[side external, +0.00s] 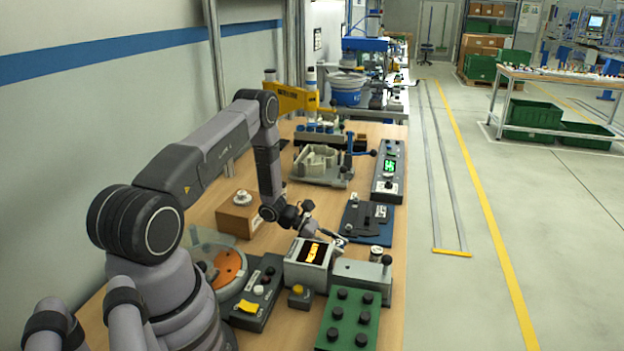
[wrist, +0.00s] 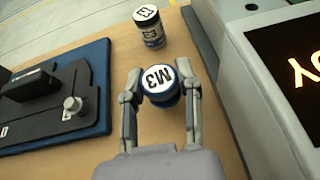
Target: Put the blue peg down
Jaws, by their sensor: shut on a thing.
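The blue peg (wrist: 160,88) has a white top marked "M3" and sits between the two fingertips of my gripper (wrist: 160,95) in the wrist view. Both fingers press on its sides and it looks upright. In the side external view my gripper (side external: 334,239) is low over the table's right part, between the blue plate and the grey box with a lit display. The peg is small and mostly hidden there. Whether its base touches the table I cannot tell.
A second peg with a white marked top (wrist: 148,27) stands just beyond the held one, near the table edge. A blue plate with a black fixture (wrist: 60,95) is on the left in the wrist view. The grey display box (wrist: 280,80) is close on the right.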

